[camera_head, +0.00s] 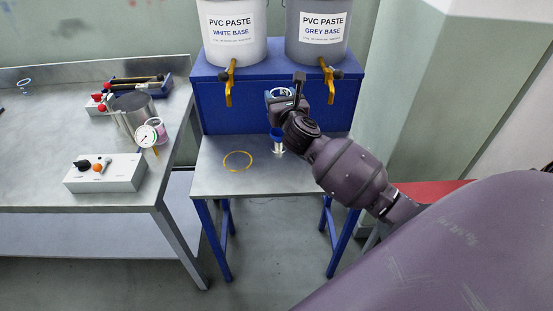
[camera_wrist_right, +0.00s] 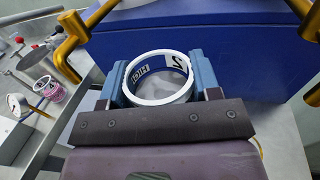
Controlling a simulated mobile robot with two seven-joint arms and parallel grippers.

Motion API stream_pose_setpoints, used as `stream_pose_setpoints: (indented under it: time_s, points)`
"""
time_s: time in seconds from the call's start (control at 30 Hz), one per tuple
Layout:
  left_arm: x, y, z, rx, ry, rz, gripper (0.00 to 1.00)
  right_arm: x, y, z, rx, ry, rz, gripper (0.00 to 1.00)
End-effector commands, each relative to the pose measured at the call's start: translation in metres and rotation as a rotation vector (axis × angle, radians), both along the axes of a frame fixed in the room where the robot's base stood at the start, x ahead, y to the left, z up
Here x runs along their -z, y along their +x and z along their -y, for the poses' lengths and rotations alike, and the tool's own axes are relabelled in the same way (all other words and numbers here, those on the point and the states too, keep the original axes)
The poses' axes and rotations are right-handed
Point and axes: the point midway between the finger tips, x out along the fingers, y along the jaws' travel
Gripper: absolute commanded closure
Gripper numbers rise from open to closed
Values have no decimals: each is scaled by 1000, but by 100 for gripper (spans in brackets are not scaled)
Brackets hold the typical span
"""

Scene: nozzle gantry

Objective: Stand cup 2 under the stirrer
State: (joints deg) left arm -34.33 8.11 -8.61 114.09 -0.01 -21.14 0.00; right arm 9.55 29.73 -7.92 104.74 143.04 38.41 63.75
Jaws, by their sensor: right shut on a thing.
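My right gripper (camera_wrist_right: 160,85) is shut around a cup (camera_wrist_right: 132,92) with a white rim and a dark "2" marking on its far wall. No contents can be made out inside it. In the head view the white-rimmed cup (camera_head: 281,91) is up by the taps, in front of the blue cabinet, and my right wrist partly hides it. My left gripper is not in view.
The left bench (camera_head: 60,180) also holds a dial gauge (camera_head: 146,136), a pink-marked cup (camera_head: 158,127) and a white control box (camera_head: 105,173). Yellow taps (camera_head: 229,88) hang from the paste buckets.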

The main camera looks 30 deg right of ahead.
Motion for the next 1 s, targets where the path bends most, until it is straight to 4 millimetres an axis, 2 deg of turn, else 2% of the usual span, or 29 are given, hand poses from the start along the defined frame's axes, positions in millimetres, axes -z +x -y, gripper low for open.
stream_pose_setpoints:
  time_s: [0.43,0.6,0.73,0.87,1.0]
  points:
    - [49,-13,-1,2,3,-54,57,101,-1,0,1,0,-10,74]
    - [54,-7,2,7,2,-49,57,136,-1,0,1,-1,-11,74]
    - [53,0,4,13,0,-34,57,151,-1,0,-1,-2,-8,74]
    - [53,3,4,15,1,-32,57,155,0,0,-1,-1,-3,74]
    - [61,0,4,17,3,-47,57,171,-1,-1,0,-1,-7,74]
